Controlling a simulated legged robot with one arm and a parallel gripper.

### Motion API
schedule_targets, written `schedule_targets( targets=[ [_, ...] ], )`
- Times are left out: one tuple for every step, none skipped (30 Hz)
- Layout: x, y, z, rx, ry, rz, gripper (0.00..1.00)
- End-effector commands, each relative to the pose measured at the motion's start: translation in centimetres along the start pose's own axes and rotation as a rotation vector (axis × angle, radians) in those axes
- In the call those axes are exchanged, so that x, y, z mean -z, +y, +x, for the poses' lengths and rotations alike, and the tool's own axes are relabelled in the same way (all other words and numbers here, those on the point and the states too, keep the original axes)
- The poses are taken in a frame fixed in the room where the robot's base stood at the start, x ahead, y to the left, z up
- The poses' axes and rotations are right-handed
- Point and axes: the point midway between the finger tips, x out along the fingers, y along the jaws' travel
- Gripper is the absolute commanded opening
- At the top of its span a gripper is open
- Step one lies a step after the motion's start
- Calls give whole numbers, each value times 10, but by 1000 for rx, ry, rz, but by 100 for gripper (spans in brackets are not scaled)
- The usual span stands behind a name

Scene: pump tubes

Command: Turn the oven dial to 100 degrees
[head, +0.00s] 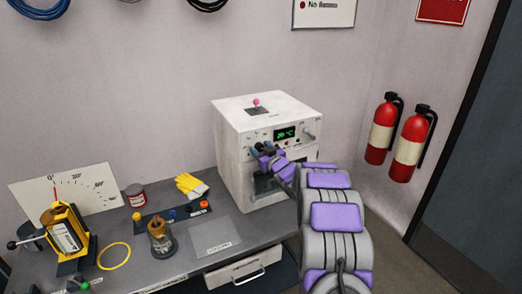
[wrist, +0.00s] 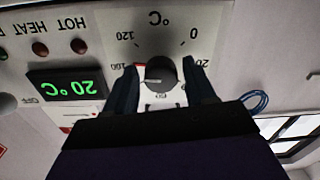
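The white oven (head: 235,150) stands on the grey bench, its front facing right. The round dark dial (wrist: 161,72) shows in the wrist view, upside down, on a scale with 0, 20, 60, 100 and 120. Its exact pointer direction is hard to tell. My gripper (wrist: 160,75) has one finger on each side of the dial, with small gaps showing, so it looks open around it. In the head view my gripper (head: 262,148) is at the oven's front and hides the dial. The green display (wrist: 68,87) reads 20 °C; it also shows in the head view (head: 285,133).
A silver knob (head: 309,135) sticks out right of the display. A pink-topped piece (head: 256,102) stands on the oven. Two fire extinguishers (head: 408,148) hang on the right wall.

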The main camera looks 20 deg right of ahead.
Motion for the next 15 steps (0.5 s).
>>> schedule_targets(
  targets=[
    [0,0,0,0,0,0,50],
    [0,0,0,0,0,0,47],
    [0,0,0,0,0,0,43],
    [0,0,0,0,0,0,40],
    [0,0,0,0,0,0,37],
    [0,0,0,0,0,0,33],
    [0,0,0,-1,0,0,31],
    [0,0,0,-1,0,-1,28],
    [0,0,0,-1,0,-1,24],
    [1,0,0,-1,1,-1,21],
    [1,0,0,-1,1,0,18],
    [1,0,0,-1,1,0,14],
    [1,0,0,-1,1,0,11],
    [1,0,0,-1,1,0,9],
    [1,0,0,0,2,0,7]
  ],
)
